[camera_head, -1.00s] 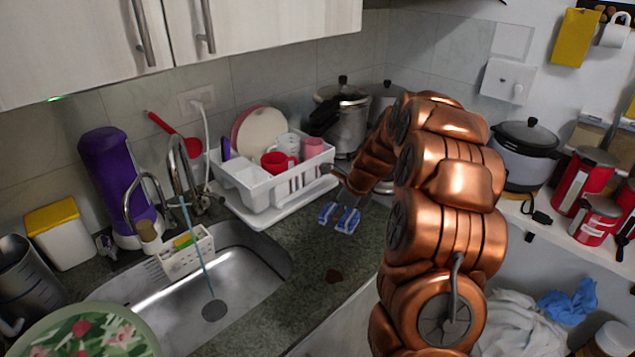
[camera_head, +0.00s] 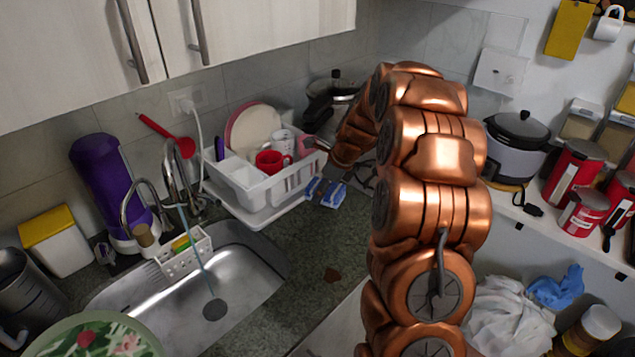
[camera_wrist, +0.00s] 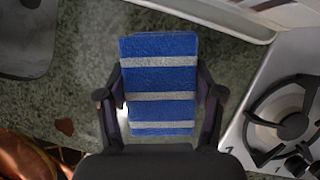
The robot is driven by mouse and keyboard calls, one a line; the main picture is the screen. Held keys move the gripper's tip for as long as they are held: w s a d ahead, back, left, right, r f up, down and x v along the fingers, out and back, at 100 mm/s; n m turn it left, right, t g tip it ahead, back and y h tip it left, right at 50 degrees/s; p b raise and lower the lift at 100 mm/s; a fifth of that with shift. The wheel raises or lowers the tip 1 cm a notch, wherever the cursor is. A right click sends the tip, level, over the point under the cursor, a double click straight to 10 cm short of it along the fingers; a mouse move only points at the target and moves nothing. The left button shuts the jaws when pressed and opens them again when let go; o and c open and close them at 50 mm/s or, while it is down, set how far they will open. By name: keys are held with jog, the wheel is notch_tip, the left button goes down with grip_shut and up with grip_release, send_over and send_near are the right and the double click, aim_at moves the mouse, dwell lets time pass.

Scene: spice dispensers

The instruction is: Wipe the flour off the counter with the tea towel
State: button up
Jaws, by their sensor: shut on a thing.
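The tea towel (camera_wrist: 160,72) is a folded blue cloth with grey stripes. In the wrist view it lies between the two fingers of my gripper (camera_wrist: 160,108), which is shut on it. In the head view the blue towel (camera_head: 318,188) shows at my gripper (camera_head: 326,190), in front of the dish rack over the dark green counter (camera_head: 300,238). A small pale white patch (camera_wrist: 122,118) shows at the towel's left edge, beside the left finger; it may be flour. The towel hides the counter beneath it. I cannot tell whether the towel touches the counter.
A white dish rack (camera_head: 262,186) with dishes stands behind the towel. The steel sink (camera_head: 245,285) lies to the left. A gas hob (camera_wrist: 262,110) is close at the right in the wrist view. A brown spot (camera_head: 331,275) marks the clear counter in front.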

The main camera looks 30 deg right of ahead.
jog(key=shift+r+p, duration=0.55)
jog(key=shift+r, duration=0.7)
